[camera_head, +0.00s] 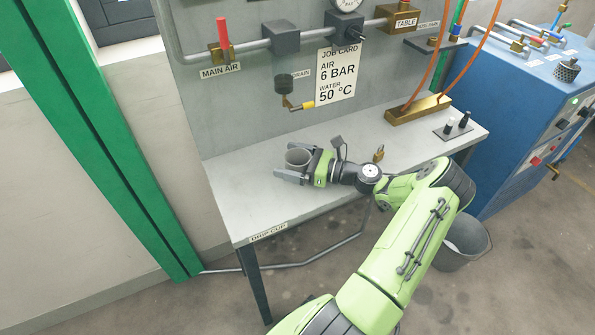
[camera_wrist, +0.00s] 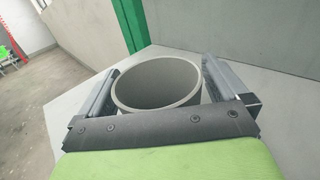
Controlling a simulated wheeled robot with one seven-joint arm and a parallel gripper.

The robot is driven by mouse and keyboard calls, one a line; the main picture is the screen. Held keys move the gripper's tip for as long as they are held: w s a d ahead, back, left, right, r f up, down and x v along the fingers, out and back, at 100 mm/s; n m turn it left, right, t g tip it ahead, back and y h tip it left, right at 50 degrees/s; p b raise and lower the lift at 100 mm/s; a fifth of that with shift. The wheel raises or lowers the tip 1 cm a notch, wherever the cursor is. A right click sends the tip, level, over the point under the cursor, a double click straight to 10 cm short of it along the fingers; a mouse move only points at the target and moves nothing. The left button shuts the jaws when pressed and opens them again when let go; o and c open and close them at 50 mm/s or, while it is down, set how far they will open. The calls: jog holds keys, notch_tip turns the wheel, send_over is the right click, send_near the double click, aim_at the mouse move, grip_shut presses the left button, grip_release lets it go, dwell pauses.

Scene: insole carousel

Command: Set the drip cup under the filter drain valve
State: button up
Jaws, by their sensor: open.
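The drip cup (camera_head: 297,158) is a grey, open-topped round cup upright on the grey bench. My gripper (camera_head: 292,163) is open, with one finger on each side of the cup. In the wrist view the cup (camera_wrist: 158,82) sits between the two fingers, with a visible gap at the left finger and a narrower one at the right. The filter (camera_head: 284,84) is a dark bowl on the back panel by the DRAIN label. Its drain valve, with a yellow handle (camera_head: 302,105), is above and behind the cup. The cup's base is partly hidden by my gripper.
The bench (camera_head: 232,195) has a DRIP CUP label on its front edge and free room left of the cup. A brass padlock (camera_head: 378,154), a brass manifold (camera_head: 418,109) and a small switch plate (camera_head: 455,128) are to the right. A bucket (camera_head: 463,243) stands on the floor.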

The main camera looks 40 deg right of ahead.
jog(key=c, duration=1.1)
notch_tip(320, 180, up, 18)
jog(key=p, duration=0.7)
jog(key=a+f+n+g+y+p, duration=0.1)
jog(key=a+f+y, duration=0.1)
jog(key=a, duration=0.6)
jog(key=a+f+n+g+y+p, duration=0.2)
jog(key=a+f, duration=0.3)
jog(key=a, duration=0.4)
jog(key=a+f+n+g+y+p, duration=0.2)
jog(key=a+f, duration=0.1)
jog(key=a, duration=0.5)
jog(key=shift+a+f, duration=0.25)
jog(key=shift+a, duration=0.15)
